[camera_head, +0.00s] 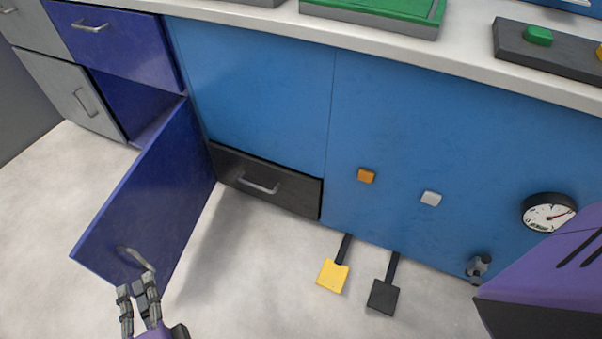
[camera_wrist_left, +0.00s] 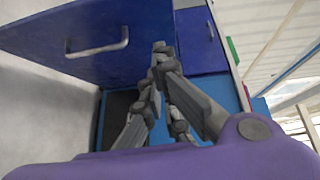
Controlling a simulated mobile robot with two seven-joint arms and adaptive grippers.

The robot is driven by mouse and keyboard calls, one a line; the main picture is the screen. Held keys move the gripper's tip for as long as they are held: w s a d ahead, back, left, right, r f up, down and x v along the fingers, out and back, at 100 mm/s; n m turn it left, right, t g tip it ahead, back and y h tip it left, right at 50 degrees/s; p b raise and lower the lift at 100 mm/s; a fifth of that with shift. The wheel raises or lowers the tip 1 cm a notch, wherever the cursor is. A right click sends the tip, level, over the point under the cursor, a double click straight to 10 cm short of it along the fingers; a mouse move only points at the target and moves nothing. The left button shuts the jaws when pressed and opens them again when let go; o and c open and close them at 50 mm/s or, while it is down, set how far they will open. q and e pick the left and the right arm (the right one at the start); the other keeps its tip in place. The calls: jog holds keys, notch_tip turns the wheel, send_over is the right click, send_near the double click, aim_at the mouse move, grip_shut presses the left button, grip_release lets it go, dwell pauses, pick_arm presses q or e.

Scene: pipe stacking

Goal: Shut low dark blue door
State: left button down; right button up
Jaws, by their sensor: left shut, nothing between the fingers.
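The low dark blue door (camera_head: 150,195) stands wide open, swung out from its cabinet opening (camera_head: 128,100) in the head view. Its metal handle (camera_head: 136,259) is near the free lower edge. In the left wrist view the door (camera_wrist_left: 40,35) fills the upper left, with its handle (camera_wrist_left: 98,45) whole and clear of the fingers. My left gripper (camera_head: 138,283) is just below the handle in the head view, by the door's free edge. Its fingertips (camera_wrist_left: 160,48) are together with nothing between them. Whether it touches the door I cannot tell. My right gripper is not visible.
A dark blue drawer (camera_head: 115,35) above the opening is shut. A grey door (camera_head: 70,92) is to its left, and a black drawer (camera_head: 265,180) to the right. Yellow (camera_head: 333,275) and black (camera_head: 383,297) pedals stick out over the floor. The floor before the cabinet looks clear.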

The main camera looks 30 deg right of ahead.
pick_arm(q)
jog(key=r, duration=0.1)
send_over(108, 246)
jog(key=s+d, duration=0.3)
jog(key=s, duration=0.1)
jog(key=shift+s+a+r+t, duration=0.15)
jog(key=shift+s+a+t, duration=0.05)
jog(key=shift+a+t, duration=0.1)
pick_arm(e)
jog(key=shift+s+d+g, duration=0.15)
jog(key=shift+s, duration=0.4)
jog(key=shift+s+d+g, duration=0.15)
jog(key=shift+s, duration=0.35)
